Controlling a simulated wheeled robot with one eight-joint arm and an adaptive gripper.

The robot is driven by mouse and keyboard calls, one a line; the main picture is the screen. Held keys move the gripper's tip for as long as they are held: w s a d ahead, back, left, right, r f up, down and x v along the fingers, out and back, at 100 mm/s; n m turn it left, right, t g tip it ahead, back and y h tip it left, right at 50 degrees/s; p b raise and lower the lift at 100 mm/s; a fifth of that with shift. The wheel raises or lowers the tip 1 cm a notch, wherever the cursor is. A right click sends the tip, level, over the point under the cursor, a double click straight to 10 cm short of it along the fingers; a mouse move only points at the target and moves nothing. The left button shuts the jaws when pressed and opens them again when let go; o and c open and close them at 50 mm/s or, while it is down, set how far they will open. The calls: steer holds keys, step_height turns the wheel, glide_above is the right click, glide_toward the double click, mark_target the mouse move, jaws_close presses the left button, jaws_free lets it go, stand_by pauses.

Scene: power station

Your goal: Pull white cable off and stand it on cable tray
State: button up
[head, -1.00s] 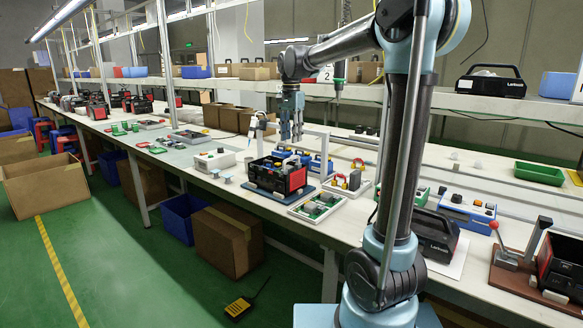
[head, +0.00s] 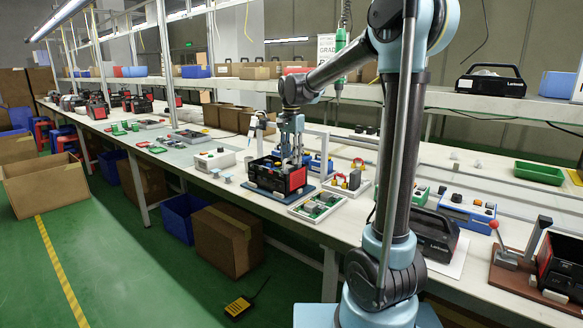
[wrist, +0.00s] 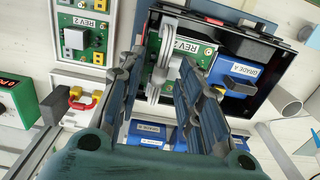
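The white cable (wrist: 165,62) shows in the wrist view as a pale, ribbed piece over a green board (wrist: 184,75) marked REV 2. The board lies inside an open black and red box (head: 277,176) on the workbench; the box also shows in the wrist view (wrist: 262,26). My gripper (head: 288,160) points down into the box. In the wrist view my gripper's fingers (wrist: 162,70) are apart, one on each side of the cable; contact is not clear. I cannot tell which thing is the cable tray.
A blue GRADE A block (wrist: 240,78) sits in the box close to my right finger. A tray of green boards (head: 317,206) and a red-handled device (head: 348,182) stand right of the box. A white device (head: 214,159) stands left. A shelf (head: 470,98) runs behind.

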steer(key=shift+c, duration=0.5)
jaws_close()
steer(key=shift+r, duration=0.2)
steer(key=shift+r, duration=3.9)
